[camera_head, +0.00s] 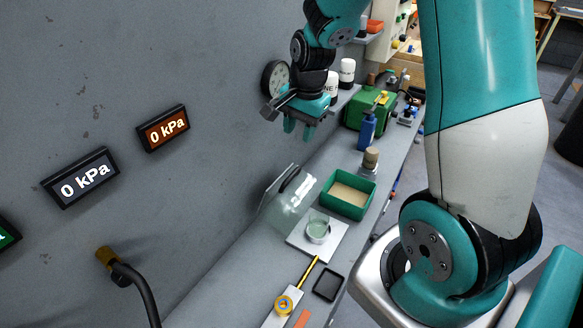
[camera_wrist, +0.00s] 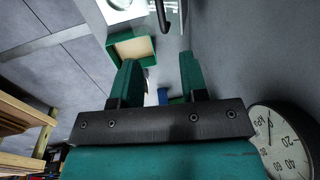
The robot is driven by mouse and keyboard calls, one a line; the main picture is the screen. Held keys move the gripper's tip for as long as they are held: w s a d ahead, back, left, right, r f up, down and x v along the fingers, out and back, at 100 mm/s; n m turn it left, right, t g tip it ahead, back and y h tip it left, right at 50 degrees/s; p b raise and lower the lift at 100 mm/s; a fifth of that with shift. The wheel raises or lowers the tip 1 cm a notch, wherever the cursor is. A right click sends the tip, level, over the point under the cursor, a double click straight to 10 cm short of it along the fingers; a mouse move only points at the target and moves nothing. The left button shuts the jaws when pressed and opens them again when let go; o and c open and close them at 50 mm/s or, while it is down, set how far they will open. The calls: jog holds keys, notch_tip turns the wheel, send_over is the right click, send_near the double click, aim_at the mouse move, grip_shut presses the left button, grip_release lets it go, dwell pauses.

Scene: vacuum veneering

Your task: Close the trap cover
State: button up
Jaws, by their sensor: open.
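In the wrist view a dark curved bar (camera_wrist: 161,16), probably the cover's handle, shows at the top beside the white plate (camera_wrist: 118,14). My gripper (camera_head: 298,128) is open and empty, above and beyond the cover, near the wall. Its two green fingers (camera_wrist: 160,78) are apart in the wrist view.
A green tray (camera_head: 366,207) lies right of the plate. A corked bottle (camera_head: 371,158), a blue bottle (camera_head: 367,132) and a green pump (camera_head: 366,112) stand farther back. A pressure gauge (camera_wrist: 283,140) is close beside my gripper. A bent pipe (camera_head: 133,274) is at front left.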

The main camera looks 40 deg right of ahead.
aim_at(291, 175)
jog(key=f, duration=0.4)
jog(key=w+f+p, duration=0.1)
jog(key=f, duration=0.4)
jog(key=w+f, duration=0.1)
jog(key=f, duration=0.4)
jog(key=shift+a+p, duration=0.35)
jog(key=shift+a, duration=0.05)
jog(key=shift+s, duration=0.1)
grip_shut()
